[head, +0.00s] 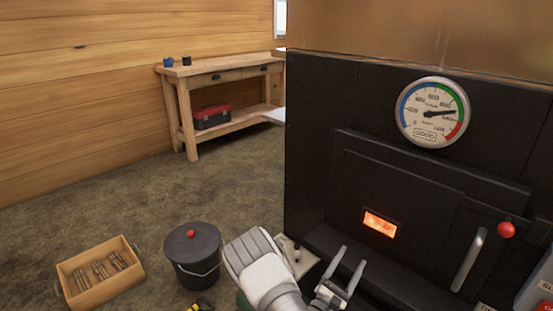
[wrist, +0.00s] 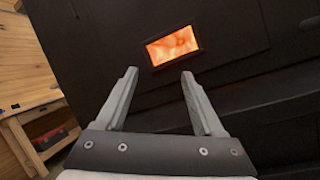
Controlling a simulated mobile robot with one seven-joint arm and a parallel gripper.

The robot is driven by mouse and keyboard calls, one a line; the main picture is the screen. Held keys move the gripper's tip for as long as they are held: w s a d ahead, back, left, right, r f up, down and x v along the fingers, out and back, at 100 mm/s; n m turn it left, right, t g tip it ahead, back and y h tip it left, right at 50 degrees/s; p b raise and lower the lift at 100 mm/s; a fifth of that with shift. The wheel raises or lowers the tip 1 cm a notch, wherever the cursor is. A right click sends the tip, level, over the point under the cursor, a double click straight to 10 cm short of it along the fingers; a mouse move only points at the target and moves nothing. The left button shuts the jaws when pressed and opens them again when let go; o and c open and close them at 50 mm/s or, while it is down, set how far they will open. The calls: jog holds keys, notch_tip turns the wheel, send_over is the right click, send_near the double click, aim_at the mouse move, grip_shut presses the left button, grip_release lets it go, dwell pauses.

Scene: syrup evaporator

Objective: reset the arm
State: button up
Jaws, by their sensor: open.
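My gripper (head: 345,268) is open and empty in the head view, in front of the lower part of the black evaporator firebox (head: 310,150). In the wrist view, my gripper (wrist: 160,75) shows two spread fingers with nothing between them. They point toward the firebox front, just below the small glowing window (wrist: 172,46). My arm reaches up from the bottom of the head view.
A round gauge (head: 432,112), a door handle (head: 468,260) and a red knob (head: 506,229) are on the firebox. A lidded black bucket (head: 192,250) and a wooden crate (head: 70,267) stand on the floor at left. A workbench (head: 222,70) stands behind open floor.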

jog(key=s+d+r+m+g+h, duration=0.2)
jog(key=s+d+r+m+g, duration=0.3)
jog(key=r+m+g, duration=0.25)
jog(key=s+d+r+m+g+h, duration=0.2)
jog(key=s+d+r+m+g, duration=0.25)
jog(key=r+m+g, duration=0.35)
jog(key=s+a+r+m+g+y, duration=0.2)
jog(key=s+m+y, duration=0.1)
jog(key=s+y, duration=0.3)
jog(key=s+a+r+m+g+y, duration=0.25)
jog(key=s+y, duration=0.25)
jog(key=s, duration=0.3)
jog(key=s+a+r+m+t+y, duration=0.1)
jog(key=s+a+r+t+y, duration=0.1)
jog(key=a+r+t+y, duration=0.3)
jog(key=s+a+r+m+t+y, duration=0.1)
jog(key=s+a+r+t+y, duration=0.15)
jog(key=a, duration=0.35)
notch_tip(320, 180, up, 26)
jog(key=p, duration=2.6)
jog(key=shift+s+a+h, duration=0.15)
jog(key=shift+s+h, duration=0.05)
jog(key=shift+h, duration=0.15)
jog(key=shift+f+t, duration=0.15)
jog(key=shift+t, duration=0.1)
jog(key=c, duration=0.3)
